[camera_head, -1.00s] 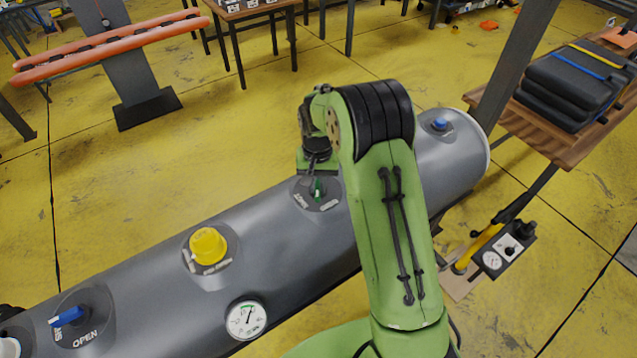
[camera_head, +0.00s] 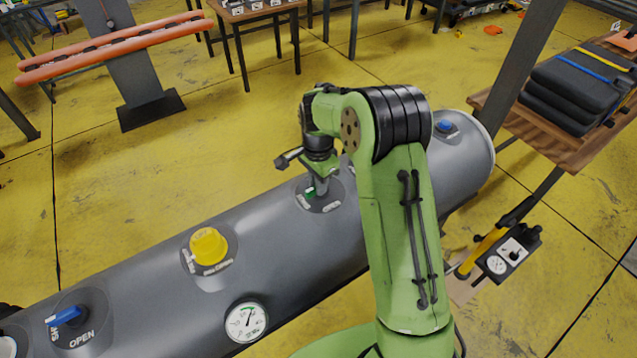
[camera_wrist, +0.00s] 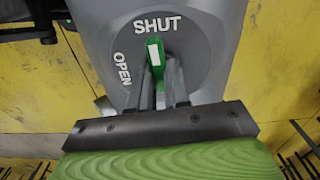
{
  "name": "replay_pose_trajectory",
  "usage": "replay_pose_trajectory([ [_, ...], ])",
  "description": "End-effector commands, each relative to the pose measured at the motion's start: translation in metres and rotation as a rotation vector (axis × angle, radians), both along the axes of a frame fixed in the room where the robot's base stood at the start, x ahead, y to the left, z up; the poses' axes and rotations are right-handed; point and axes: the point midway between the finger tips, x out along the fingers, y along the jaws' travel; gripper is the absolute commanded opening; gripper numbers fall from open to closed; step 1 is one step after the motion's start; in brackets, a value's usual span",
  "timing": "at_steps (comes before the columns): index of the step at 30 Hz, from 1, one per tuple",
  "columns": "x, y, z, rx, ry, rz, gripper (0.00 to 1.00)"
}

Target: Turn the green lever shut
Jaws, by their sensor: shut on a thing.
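The green lever (camera_wrist: 154,52) sits on a round dark plate (camera_wrist: 190,55) on the grey tube. In the wrist view its white-marked end points up at the word SHUT, and the word OPEN is to its left. My gripper (camera_wrist: 166,88) is shut on the lever, its two fingers on either side of it. In the head view my gripper (camera_head: 319,186) reaches down from above onto the plate, and a bit of the green lever (camera_head: 309,194) shows beside the fingers. The rest of the lever is hidden by the fingers.
On the same grey tube (camera_head: 150,270) are a yellow cap (camera_head: 208,245), a pressure gauge (camera_head: 246,321), a blue lever (camera_head: 66,316) by OPEN, and a blue valve (camera_head: 444,126) at the far end. A wooden bench (camera_head: 571,148) with dark folded pads stands right.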

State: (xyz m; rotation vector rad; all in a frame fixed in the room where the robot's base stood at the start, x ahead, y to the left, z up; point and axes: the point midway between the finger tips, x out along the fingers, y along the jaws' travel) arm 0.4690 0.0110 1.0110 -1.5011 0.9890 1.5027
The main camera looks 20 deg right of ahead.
Motion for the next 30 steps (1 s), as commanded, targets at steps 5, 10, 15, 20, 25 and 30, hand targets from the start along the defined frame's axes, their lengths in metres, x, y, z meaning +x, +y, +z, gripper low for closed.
replay_pose_trajectory([
  [5,0.0015,0.0004,0.0007,0.001,-0.004,-0.066,0.0],
  [10,0.0017,0.0006,0.0009,0.001,-0.004,-0.098,0.0],
  [15,0.0018,0.0006,0.0011,0.001,-0.004,-0.109,0.0],
  [20,0.0019,0.0005,0.0012,0.001,-0.004,-0.11,0.0],
  [25,0.002,0.0004,0.0012,0.0,-0.004,-0.11,0.23],
  [30,0.0015,0.0004,0.0008,0.0,-0.003,-0.109,0.43],
])
